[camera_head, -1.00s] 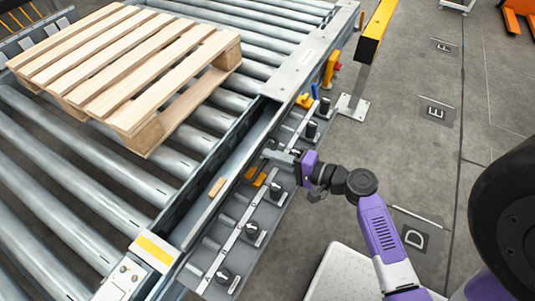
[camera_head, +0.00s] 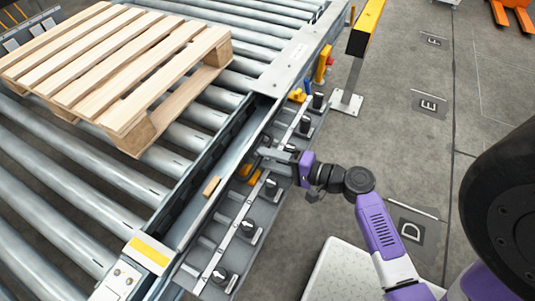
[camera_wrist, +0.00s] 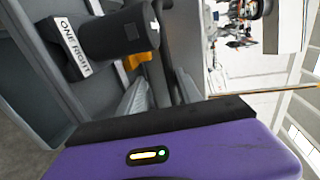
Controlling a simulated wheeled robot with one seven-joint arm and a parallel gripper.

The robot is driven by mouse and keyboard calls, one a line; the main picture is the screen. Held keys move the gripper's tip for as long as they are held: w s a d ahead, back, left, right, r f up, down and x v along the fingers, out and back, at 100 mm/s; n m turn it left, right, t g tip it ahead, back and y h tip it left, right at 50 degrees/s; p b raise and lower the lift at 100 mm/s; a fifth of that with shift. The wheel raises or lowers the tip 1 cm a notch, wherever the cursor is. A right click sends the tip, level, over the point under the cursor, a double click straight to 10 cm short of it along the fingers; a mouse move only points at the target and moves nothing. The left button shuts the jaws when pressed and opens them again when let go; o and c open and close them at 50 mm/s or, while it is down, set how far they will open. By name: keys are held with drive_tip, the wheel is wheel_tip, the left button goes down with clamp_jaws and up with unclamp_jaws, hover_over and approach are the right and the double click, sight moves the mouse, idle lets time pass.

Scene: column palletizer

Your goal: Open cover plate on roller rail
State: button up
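The roller rail (camera_head: 300,72) runs diagonally along the right side of the roller conveyor. I cannot tell clearly which panel is the cover plate. My gripper (camera_head: 268,157) is at the rail's outer side, above the row of black knobs. Its two fingers look apart, and nothing is clearly held between them. The wrist view shows the grey fingers (camera_wrist: 160,92) with a dark bar behind them, close to a black knob (camera_wrist: 118,32) labelled "ONE RIGHT".
A wooden pallet (camera_head: 125,75) lies on the rollers at upper left. Orange clips (camera_head: 250,172) and several black knobs line the rail's outer side. A yellow-topped post (camera_head: 365,28) stands at upper right. The grey floor (camera_head: 400,120) at right is largely clear.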

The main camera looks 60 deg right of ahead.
drive_tip(key=shift+r, duration=0.1)
idle(0.8)
drive_tip(key=shift+s+d+r, duration=0.1)
drive_tip(key=shift+s+r, duration=0.15)
drive_tip(key=shift+s, duration=1)
drive_tip(key=shift+s+r, duration=0.2)
drive_tip(key=shift+s, duration=1.1)
drive_tip(key=shift+s+d+r, duration=0.1)
drive_tip(key=shift+s+r, duration=0.15)
drive_tip(key=shift+s, duration=1)
